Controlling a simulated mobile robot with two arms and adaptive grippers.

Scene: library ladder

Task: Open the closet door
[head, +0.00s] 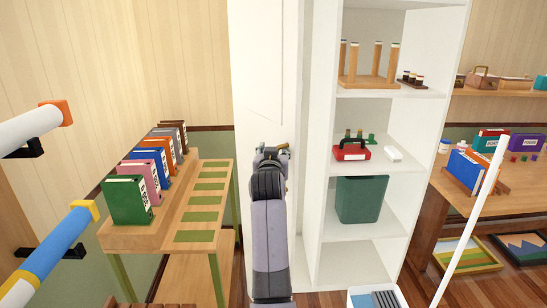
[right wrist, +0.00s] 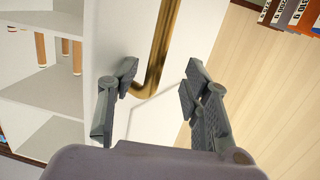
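The closet door (head: 265,70) is a tall white panel left of the open white shelves in the head view. It also shows in the right wrist view (right wrist: 110,35). Its brass bar handle (right wrist: 163,45) shows in the right wrist view and curves into the door at its near end. My right gripper (head: 271,152) is in front of the door. In the right wrist view its fingers (right wrist: 158,82) are apart, with the handle's curved end between them, closer to the left finger. I cannot tell whether they touch it. My left gripper is not in view.
White shelves (head: 326,160) hold a green bin (head: 362,199), a red box (head: 351,152) and a wooden peg stand (head: 370,65). A wooden table (head: 222,183) with several binders stands left of the door. A desk (head: 519,196) is at right.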

